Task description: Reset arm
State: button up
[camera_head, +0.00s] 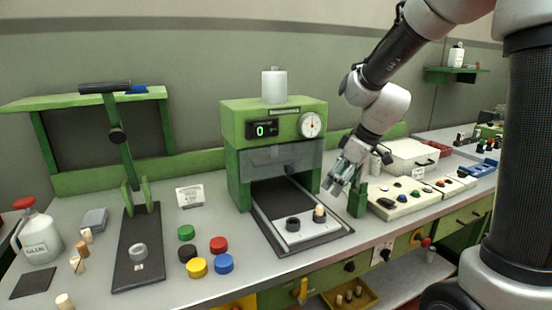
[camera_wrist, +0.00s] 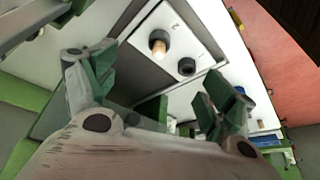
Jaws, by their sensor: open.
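My gripper (camera_head: 345,172) is open and empty at the end of my raised arm, just right of the green press (camera_head: 232,150). Its green-padded fingers (camera_wrist: 155,95) are spread apart in the wrist view. A cork stopper (camera_head: 319,213) stands upright on the press's white sliding plate (camera_head: 305,232), beside a black ring (camera_head: 293,224). The cork also shows in the wrist view (camera_wrist: 158,42), with the black ring (camera_wrist: 187,67) near it. My gripper is above and apart from both. A green post (camera_head: 357,200) stands just below my gripper.
Several coloured caps (camera_head: 197,267) lie left of the press. A lever stand (camera_head: 137,245) and a glue bottle (camera_head: 38,235) are further left. A button panel (camera_head: 405,197) and a white box (camera_head: 410,157) are to the right. Bare table lies between the caps and the press.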

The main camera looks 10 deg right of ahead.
jog(key=s+d+r+m+h, duration=0.1)
jog(key=s+d+r+m, duration=0.2)
jog(key=s, duration=0.4)
jog(key=s+d+r+m+t+h, duration=0.1)
jog(key=s+d+r+m, duration=0.1)
jog(key=s, duration=0.6)
jog(key=s+d+r+m+h, duration=0.1)
jog(key=s+d+r+m, duration=0.2)
jog(key=s+d, duration=0.3)
jog(key=shift+s+r+m+t, duration=0.35)
jog(key=shift+s+m, duration=0.35)
jog(key=shift+s, duration=0.5)
